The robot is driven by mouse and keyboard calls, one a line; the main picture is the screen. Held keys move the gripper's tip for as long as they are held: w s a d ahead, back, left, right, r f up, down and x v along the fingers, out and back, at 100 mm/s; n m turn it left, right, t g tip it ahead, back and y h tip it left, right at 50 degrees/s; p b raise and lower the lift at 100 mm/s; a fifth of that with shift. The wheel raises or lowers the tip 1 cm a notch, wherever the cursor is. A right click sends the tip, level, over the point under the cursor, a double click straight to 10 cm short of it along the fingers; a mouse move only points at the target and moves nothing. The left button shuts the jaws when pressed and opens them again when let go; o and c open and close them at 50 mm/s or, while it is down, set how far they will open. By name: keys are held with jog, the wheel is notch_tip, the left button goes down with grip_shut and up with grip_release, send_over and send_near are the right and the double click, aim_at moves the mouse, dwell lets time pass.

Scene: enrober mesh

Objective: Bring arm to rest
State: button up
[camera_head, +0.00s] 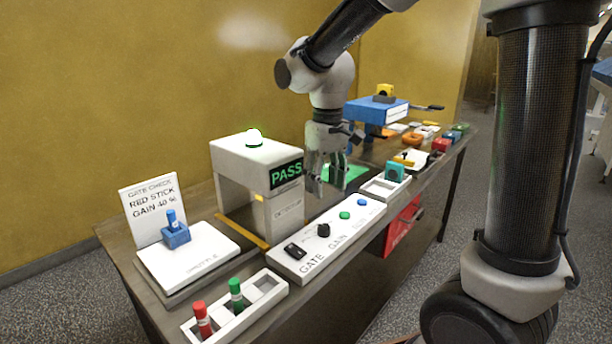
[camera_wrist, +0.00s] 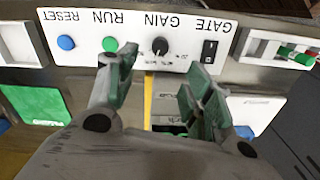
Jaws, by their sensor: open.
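My gripper (camera_head: 326,178) hangs fingers down from my arm, above the bench beside the detector's right side. It is open and nothing shows between its fingers. The wrist view also shows my gripper (camera_wrist: 155,85) with its fingers apart, over the bench just short of the control panel (camera_wrist: 135,70). In the head view the control panel (camera_head: 300,268) carries a black switch, a black knob, a green button and a blue button. The white arch-shaped detector (camera_head: 235,170) shows PASS on its display (camera_head: 286,174), and a green lamp (camera_head: 254,137) is lit on top.
A white rack (camera_head: 220,325) holds a red stick (camera_head: 202,320) and a green stick (camera_head: 236,295). A blue block with a stick (camera_head: 175,232) stands on a white plate. A sign (camera_head: 152,208) leans behind. Farther right are a white tray (camera_head: 378,188), a blue stand (camera_head: 370,111) and several small items.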

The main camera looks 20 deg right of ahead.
jog(key=s+d+r+m+t, duration=0.2)
jog(key=s+d+r, duration=0.1)
jog(key=s+d, duration=0.4)
jog(key=s+d+r+m+t, duration=0.2)
jog(key=s+d, duration=0.6)
jog(key=s, duration=0.4)
jog(key=shift+r, duration=0.45)
grip_shut()
